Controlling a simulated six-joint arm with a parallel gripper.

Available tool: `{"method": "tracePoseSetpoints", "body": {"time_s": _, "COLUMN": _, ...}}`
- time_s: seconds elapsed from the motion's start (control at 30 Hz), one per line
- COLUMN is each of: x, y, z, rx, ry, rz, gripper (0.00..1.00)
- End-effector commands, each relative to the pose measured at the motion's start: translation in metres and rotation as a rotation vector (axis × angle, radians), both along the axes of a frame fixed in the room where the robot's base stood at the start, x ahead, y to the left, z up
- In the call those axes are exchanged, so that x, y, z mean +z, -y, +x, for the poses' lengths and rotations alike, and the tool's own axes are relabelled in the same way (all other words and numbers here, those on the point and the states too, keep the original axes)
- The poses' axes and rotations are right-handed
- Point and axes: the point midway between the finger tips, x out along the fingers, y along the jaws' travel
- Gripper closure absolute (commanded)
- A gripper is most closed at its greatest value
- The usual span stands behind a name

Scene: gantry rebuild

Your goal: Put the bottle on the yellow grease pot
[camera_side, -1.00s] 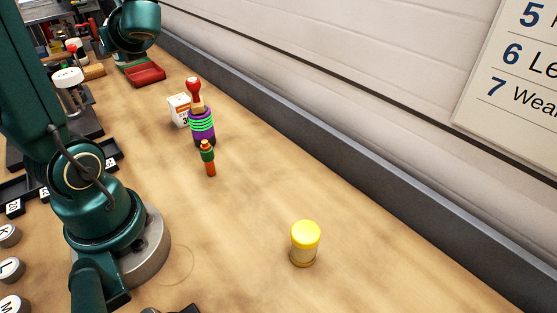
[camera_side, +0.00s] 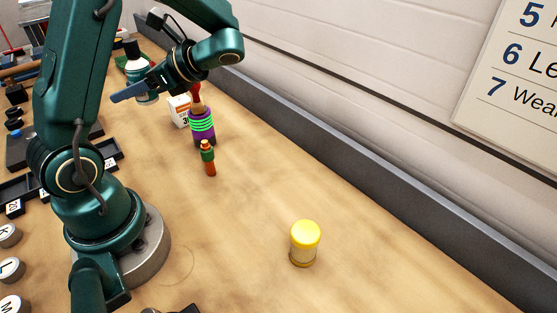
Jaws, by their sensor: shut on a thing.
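The yellow grease pot (camera_side: 305,243) stands upright on the bench at the lower middle, its yellow lid on top and nothing on it. My gripper (camera_side: 143,86) is at the upper left, shut on the bottle (camera_side: 137,66).
A purple cylinder with green rings (camera_side: 202,126) and a small orange-and-green bottle-like object (camera_side: 208,158) stand between my gripper and the pot. A white box (camera_side: 179,109) is behind them. The bench around the pot is clear; a grey ledge (camera_side: 400,187) runs along the wall.

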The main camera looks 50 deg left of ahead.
Motion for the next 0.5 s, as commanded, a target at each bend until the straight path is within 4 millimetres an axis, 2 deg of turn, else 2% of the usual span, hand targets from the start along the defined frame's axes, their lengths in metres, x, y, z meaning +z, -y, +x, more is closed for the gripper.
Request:
{"method": "tracePoseSetpoints", "body": {"time_s": 0.2, "x": -0.021, "y": 0.042, "z": 0.003, "rx": 0.338, "ry": -0.003, "rz": 0.000, "gripper": 1.00}}
{"method": "tracePoseSetpoints", "body": {"time_s": 0.5, "x": -0.036, "y": 0.100, "z": 0.005, "rx": 0.770, "ry": 0.006, "rz": -0.003, "gripper": 1.00}}
